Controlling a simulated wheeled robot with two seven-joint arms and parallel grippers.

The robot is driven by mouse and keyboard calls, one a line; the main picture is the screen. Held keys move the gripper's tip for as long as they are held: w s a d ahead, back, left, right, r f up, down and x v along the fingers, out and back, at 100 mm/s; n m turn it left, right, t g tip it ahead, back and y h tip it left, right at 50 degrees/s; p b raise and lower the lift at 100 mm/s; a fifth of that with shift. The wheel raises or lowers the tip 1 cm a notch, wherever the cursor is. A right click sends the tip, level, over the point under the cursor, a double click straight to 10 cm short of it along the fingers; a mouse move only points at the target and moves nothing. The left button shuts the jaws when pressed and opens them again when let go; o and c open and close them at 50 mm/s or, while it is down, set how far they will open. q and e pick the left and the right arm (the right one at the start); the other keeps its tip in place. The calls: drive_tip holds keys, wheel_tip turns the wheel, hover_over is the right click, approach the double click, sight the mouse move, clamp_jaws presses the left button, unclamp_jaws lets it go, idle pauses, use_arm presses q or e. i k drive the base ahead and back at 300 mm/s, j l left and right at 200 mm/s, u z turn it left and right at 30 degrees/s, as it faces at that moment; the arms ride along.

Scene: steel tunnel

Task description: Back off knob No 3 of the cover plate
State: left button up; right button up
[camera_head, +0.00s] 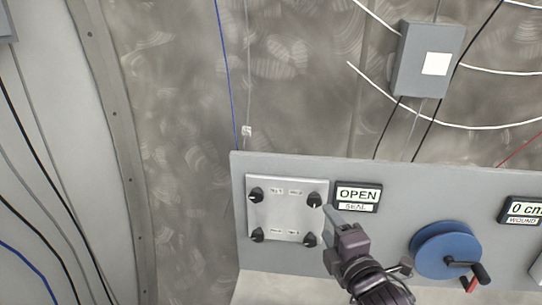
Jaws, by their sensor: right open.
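The light cover plate (287,210) is on the grey panel at its left end. It has a black knob near each corner: top left (256,195), top right (314,199), bottom left (257,234) and bottom right (310,240). Small labels sit beside the knobs, but their numbers are too small to read surely, so I cannot tell which is No 3. My left gripper is out of view.
A sign (358,196) reading OPEN SEAL is right of the plate, close above my right gripper. A blue wheel with a crank (447,250) and a "0 cm WOUND" display (523,212) are farther right. A grey box (429,60) with cables hangs on the wall above.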

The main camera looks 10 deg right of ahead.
sight(310, 241)
drive_tip(key=k+l, duration=0.1)
drive_tip(key=k, duration=0.65)
drive_tip(key=k+l, duration=0.15)
drive_tip(key=k, duration=0.6)
